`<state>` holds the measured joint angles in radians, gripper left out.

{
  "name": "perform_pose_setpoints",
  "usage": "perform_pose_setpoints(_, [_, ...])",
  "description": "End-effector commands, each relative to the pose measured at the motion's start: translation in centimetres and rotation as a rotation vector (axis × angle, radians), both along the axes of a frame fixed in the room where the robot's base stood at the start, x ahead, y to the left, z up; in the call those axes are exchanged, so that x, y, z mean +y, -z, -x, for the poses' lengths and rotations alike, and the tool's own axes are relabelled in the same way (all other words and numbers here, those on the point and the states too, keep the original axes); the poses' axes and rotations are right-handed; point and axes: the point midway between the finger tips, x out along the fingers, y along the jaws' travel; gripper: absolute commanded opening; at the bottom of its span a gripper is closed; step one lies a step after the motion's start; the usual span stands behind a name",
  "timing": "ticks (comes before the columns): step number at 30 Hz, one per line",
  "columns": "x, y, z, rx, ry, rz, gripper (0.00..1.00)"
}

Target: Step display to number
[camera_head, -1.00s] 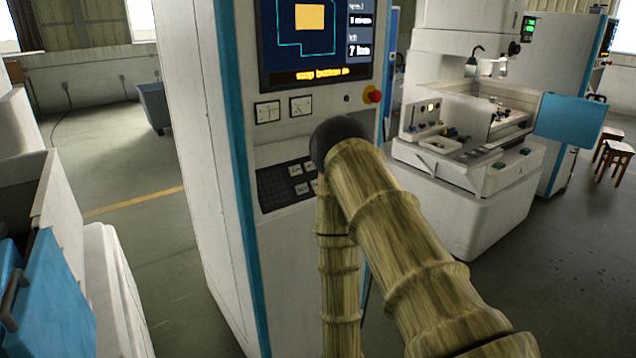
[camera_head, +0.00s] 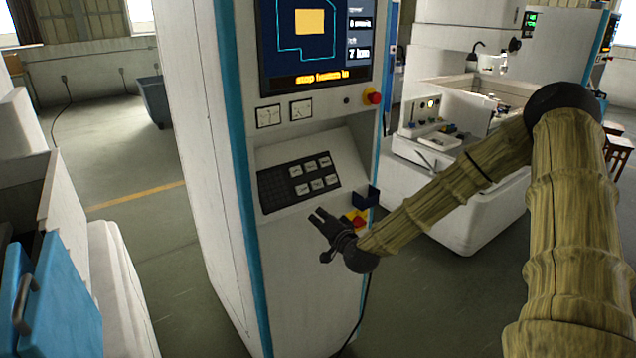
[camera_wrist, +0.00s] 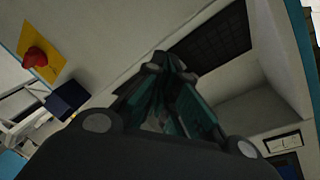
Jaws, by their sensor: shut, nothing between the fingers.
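The display (camera_head: 312,42) is a dark screen on the tall white cabinet, with a yellow square, a cyan outline and an orange text band. A box at its lower right reads 7 with a blurred word. Below it, a dark key panel (camera_head: 267,192) on a sloped console carries several pale keys in two rows; their labels are too small to read. The panel also shows in the wrist view (camera_wrist: 222,40). My gripper (camera_head: 316,219) is shut and empty, below and in front of the panel, apart from the keys. Its fingers fill the middle of the wrist view (camera_wrist: 172,62).
A dark blue box (camera_head: 365,195) and a red knob on a yellow plate (camera_wrist: 37,58) sit right of the panel. A white machine (camera_head: 470,215) stands right; blue-and-white equipment (camera_head: 60,300) stands left.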

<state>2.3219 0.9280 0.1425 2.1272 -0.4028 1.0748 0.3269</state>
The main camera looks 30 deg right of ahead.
Motion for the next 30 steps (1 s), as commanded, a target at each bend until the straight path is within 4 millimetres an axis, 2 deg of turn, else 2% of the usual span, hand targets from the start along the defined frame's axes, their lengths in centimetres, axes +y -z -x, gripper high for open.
perform_pose_setpoints(1, [-1.7, -2.3, -0.5, -0.052, 0.030, -0.023, 0.00])
perform_pose_setpoints(3, [-3.6, -4.7, -1.0, -0.115, 0.064, -0.051, 0.00])
perform_pose_setpoints(6, [-6.0, -7.5, -1.2, -0.189, 0.104, -0.084, 0.00])
perform_pose_setpoints(10, [-8.0, -9.7, -1.3, -0.253, 0.136, -0.111, 0.00])
perform_pose_setpoints(16, [-8.9, -10.7, -1.3, -0.282, 0.151, -0.124, 0.00])
perform_pose_setpoints(30, [-8.9, -9.9, -2.0, -0.282, 0.150, -0.122, 0.00])
